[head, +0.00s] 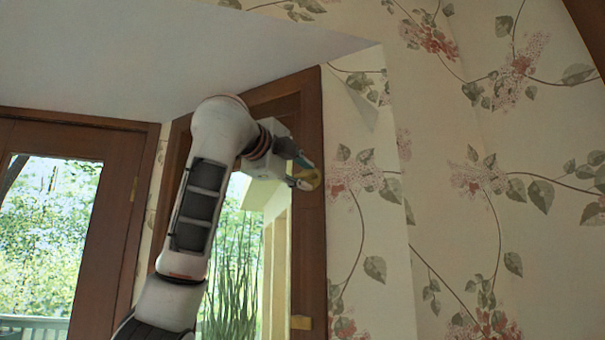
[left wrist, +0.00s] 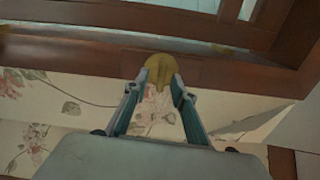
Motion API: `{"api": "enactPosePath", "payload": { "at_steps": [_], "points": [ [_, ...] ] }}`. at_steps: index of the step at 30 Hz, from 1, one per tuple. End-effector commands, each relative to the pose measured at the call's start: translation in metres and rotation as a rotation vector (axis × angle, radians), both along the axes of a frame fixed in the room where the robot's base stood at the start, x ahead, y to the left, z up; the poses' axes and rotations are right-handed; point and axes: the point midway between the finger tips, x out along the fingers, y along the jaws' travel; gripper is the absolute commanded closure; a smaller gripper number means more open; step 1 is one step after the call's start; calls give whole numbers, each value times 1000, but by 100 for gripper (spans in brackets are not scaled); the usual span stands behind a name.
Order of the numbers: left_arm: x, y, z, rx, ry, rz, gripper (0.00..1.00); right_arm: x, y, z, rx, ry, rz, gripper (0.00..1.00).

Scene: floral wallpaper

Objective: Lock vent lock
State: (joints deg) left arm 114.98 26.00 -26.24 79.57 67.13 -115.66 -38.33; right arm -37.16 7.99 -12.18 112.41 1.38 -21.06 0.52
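The vent lock is a small yellow-gold rounded piece on the brown wooden window frame. In the left wrist view the lock (left wrist: 160,68) sits at the fingertips of my left gripper (left wrist: 158,86), with one finger against each side of it. The fingers lean in towards each other and appear closed on its edges. In the head view the lock (head: 312,180) shows at the tip of my left gripper (head: 303,177), by the right side of the frame, and the fingers partly hide it. My right gripper is in neither view.
A second small yellow piece (head: 301,322) is low on the same window frame (head: 311,240). A wooden glass door (head: 115,220) stands at the left. Floral wallpaper (head: 480,200) covers the wall at the right. A pale sloping ceiling (head: 150,50) is above my left arm.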

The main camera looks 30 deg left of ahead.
Motion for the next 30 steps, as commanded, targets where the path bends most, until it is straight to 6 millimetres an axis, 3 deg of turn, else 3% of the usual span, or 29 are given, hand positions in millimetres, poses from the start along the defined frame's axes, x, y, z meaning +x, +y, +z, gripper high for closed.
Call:
{"api": "enactPosePath", "payload": {
  "at_steps": [8, 21, 30],
  "points": [
    [-9, -1, 1, -2, -3, -1, 74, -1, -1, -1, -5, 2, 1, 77],
    [-91, -6, 2, 0, -4, 3, 74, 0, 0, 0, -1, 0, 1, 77],
    [-119, -9, 1, -1, -1, 1, 74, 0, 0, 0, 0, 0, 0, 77]
  ]
}}
